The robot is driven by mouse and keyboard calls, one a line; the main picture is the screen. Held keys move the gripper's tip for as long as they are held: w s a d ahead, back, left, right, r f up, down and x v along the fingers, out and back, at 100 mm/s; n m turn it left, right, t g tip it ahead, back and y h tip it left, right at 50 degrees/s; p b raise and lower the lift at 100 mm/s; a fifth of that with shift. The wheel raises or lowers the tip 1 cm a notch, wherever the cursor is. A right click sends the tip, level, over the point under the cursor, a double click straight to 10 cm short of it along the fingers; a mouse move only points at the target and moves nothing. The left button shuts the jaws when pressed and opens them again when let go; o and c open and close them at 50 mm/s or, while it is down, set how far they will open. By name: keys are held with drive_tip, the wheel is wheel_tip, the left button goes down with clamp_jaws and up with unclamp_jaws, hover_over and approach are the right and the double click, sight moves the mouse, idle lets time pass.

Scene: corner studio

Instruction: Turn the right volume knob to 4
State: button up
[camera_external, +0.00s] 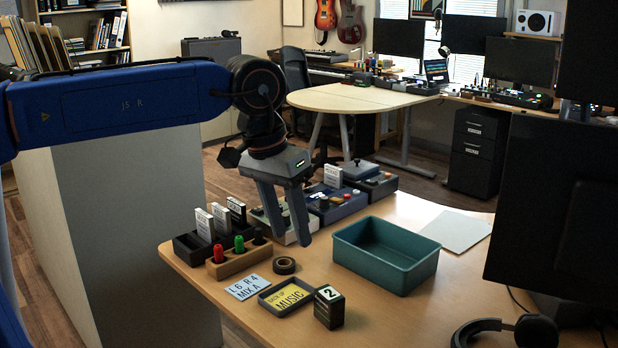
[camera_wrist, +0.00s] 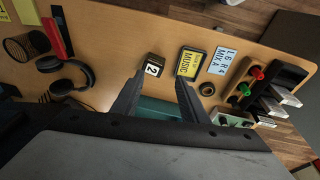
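My gripper (camera_external: 289,236) is open and empty above the table, with its fingers pointing down. Its two fingers show apart in the wrist view (camera_wrist: 160,82). Behind the fingers is a row of small control boxes: a pale one (camera_external: 262,217) partly hidden by the fingers, a blue-grey one (camera_external: 338,208) and a dark grey one (camera_external: 381,187). The controls are too small to tell which is the right volume knob or how it is set. A card (camera_external: 248,287) reads "L6 R4 MIX A"; it also lies in the wrist view (camera_wrist: 220,61).
A teal bin (camera_external: 385,268) stands right of the gripper. A wooden rack (camera_external: 235,262) with coloured pegs, a tape roll (camera_external: 284,265), a yellow "MUSIC" sign (camera_external: 286,297) and a block marked 2 (camera_external: 329,307) lie in front. Headphones (camera_external: 507,330) and a monitor (camera_external: 560,200) are at right.

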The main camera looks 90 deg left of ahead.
drive_tip(key=w+a+r+n+g, duration=0.15)
drive_tip(key=a+n, duration=0.25)
drive_tip(key=a, duration=1.1)
drive_tip(key=w+a+r+n, duration=0.2)
drive_tip(key=w+a+n, duration=0.15)
drive_tip(key=a, duration=1.25)
drive_tip(key=s+a+f+n+h, duration=0.1)
drive_tip(key=s+a, duration=0.1)
drive_tip(key=a, duration=0.3)
drive_tip(key=s+a+f+n, duration=0.2)
drive_tip(key=a, duration=0.3)
drive_tip(key=shift+g, duration=0.35)
wheel_tip(320, 180, down, 16)
drive_tip(key=shift+a+f, duration=0.1)
clamp_jaws()
